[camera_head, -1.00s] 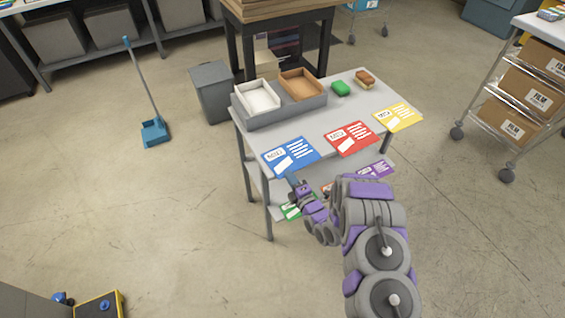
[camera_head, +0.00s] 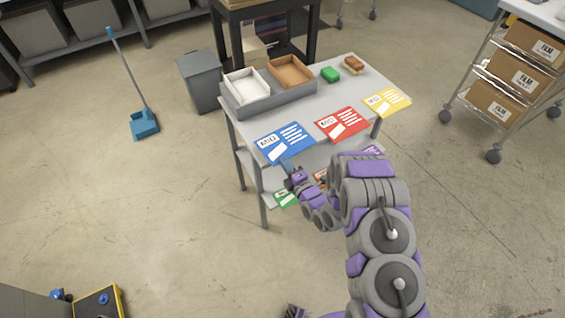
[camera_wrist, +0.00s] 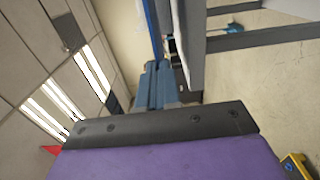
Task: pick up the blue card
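The blue card (camera_head: 285,143) lies flat at the front left of the grey table's top (camera_head: 305,112), with its near edge at the table's front edge. My gripper (camera_head: 287,165) is at that near edge, seen small in the head view. In the wrist view, a thin blue strip (camera_wrist: 153,30), apparently the card edge-on, runs down to my gripper's blue-grey fingers (camera_wrist: 160,85). The fingers look close together, but whether they are clamped on the card cannot be told.
A red card (camera_head: 342,123) and a yellow card (camera_head: 387,101) lie to the right along the front edge. More cards sit on the lower shelf.

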